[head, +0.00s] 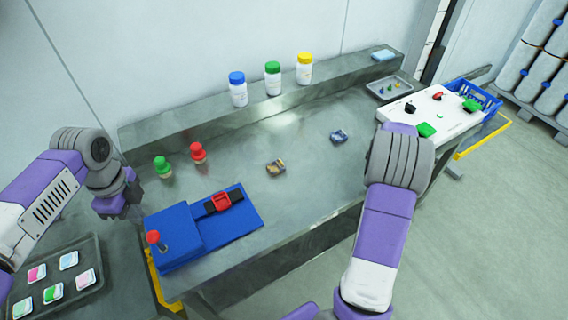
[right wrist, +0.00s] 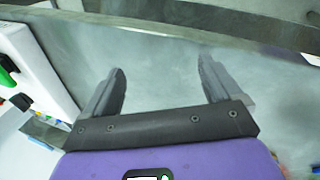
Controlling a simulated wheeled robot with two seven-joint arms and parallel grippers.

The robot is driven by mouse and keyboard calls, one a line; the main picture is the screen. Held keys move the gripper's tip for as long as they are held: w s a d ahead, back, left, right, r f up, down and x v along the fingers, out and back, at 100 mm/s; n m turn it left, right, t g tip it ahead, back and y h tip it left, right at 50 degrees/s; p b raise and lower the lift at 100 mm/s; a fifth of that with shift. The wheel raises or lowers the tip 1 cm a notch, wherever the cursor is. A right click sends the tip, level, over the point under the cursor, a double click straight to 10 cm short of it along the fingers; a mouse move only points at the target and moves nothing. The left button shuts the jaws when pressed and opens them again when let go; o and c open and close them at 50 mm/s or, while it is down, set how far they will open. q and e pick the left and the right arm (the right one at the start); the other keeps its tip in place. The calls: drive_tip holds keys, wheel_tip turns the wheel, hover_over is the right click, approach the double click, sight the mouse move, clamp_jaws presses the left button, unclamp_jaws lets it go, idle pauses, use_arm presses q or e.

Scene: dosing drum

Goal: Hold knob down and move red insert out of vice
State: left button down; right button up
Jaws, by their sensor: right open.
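The blue vice (head: 186,231) lies at the front left of the metal table. A knob with a red top (head: 153,237) stands upright at its left end. The red insert (head: 222,202) sits in the dark slot toward the vice's right side. My left gripper (head: 120,205) is left of the vice and above the knob's level in the picture, apart from both; its fingers do not show clearly. My right gripper (right wrist: 163,85) is open and empty in the right wrist view, over bare table. In the head view my right arm hides it, far right of the vice.
Two small packets (head: 276,168) (head: 339,136) lie mid-table. Several larger bottles (head: 272,79) stand on the back ledge. A white board (head: 440,112) is at the right, a card tray (head: 62,280) at lower left.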

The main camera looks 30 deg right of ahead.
drive_tip(key=w+a+n, duration=0.1)
drive_tip(key=w+a, duration=0.1)
drive_tip(key=w+a+r+n+y, duration=0.1)
drive_tip(key=w+a, duration=0.1)
drive_tip(key=a, duration=0.1)
drive_tip(key=w+a+r+n+y, duration=0.1)
drive_tip(key=w+a, duration=0.2)
drive_tip(key=shift+w+a, duration=0.1)
drive_tip(key=shift+a, duration=0.15)
drive_tip(key=w+a+r+n+y, duration=0.1)
drive_tip(key=w+a+r+n, duration=0.15)
drive_tip(key=a, duration=0.45)
drive_tip(key=w+a+r+n+y, duration=0.1)
drive_tip(key=w+a+n, duration=0.1)
drive_tip(key=w+a, duration=0.3)
wheel_tip(320, 180, up, 4)
drive_tip(key=n+g+h, duration=0.1)
drive_tip(key=n, duration=0.7)
hover_over(219, 203)
drive_tip(key=shift+m, duration=0.25)
wheel_tip(219, 203, down, 11)
drive_tip(key=shift+w+f, duration=0.1)
drive_tip(key=c, duration=1.1)
